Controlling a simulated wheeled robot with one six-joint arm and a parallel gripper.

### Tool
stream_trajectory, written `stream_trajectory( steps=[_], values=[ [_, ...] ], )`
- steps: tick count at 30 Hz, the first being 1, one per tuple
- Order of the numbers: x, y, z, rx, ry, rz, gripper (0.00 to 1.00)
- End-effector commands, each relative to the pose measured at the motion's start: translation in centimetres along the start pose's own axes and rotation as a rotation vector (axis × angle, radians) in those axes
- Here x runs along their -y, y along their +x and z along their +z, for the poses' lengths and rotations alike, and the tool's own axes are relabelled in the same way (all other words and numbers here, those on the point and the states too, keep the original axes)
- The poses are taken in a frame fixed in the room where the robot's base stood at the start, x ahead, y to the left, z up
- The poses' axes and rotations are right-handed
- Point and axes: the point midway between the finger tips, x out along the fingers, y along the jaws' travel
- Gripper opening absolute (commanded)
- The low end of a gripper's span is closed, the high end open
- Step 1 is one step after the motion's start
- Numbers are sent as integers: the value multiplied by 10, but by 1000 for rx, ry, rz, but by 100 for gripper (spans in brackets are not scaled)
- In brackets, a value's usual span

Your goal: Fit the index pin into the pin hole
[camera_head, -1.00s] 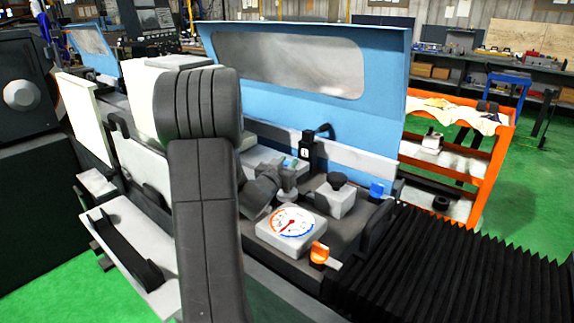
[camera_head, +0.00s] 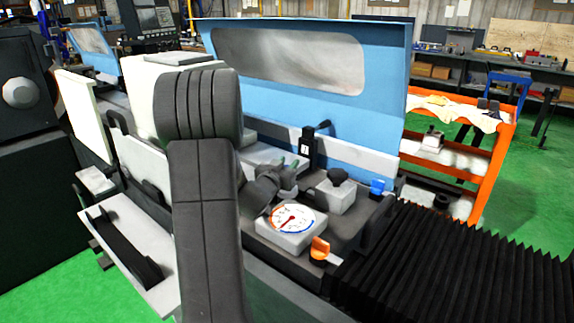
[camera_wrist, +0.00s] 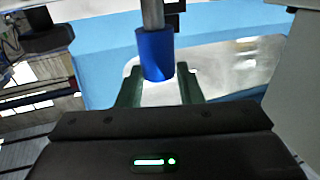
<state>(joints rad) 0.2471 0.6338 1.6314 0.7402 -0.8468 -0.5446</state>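In the wrist view the index pin appears as a grey metal rod with a blue sleeve (camera_wrist: 155,55), its rod pointing away from me. The dark green fingers of my gripper (camera_wrist: 158,80) lie against both sides of the lower sleeve and seem shut on it. In the head view my gripper (camera_head: 286,170) is small and partly covered by my arm, low over the grinder's table, and the pin cannot be made out there. A black upright block (camera_head: 307,148) with a white mark and a lever stands just behind it. I cannot make out the pin hole.
A dial gauge box (camera_head: 290,220), an orange knob (camera_head: 320,248), a grey block with a black knob (camera_head: 336,192) and a blue knob (camera_head: 377,187) crowd the table near my gripper. The blue guard (camera_head: 330,90) rises behind. Black bellows (camera_head: 450,270) lie to the right.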

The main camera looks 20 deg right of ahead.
Motion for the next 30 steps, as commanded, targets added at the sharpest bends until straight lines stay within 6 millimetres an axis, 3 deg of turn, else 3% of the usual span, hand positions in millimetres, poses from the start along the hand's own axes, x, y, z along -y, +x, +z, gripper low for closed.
stream_trajectory(
  steps=[3,14,17,30],
  values=[
    [0,0,0,1,0,0,51],
    [1,-7,1,2,0,-1,51],
    [1,-21,1,2,0,-3,51],
    [0,-115,0,1,1,-2,51]
  ],
)
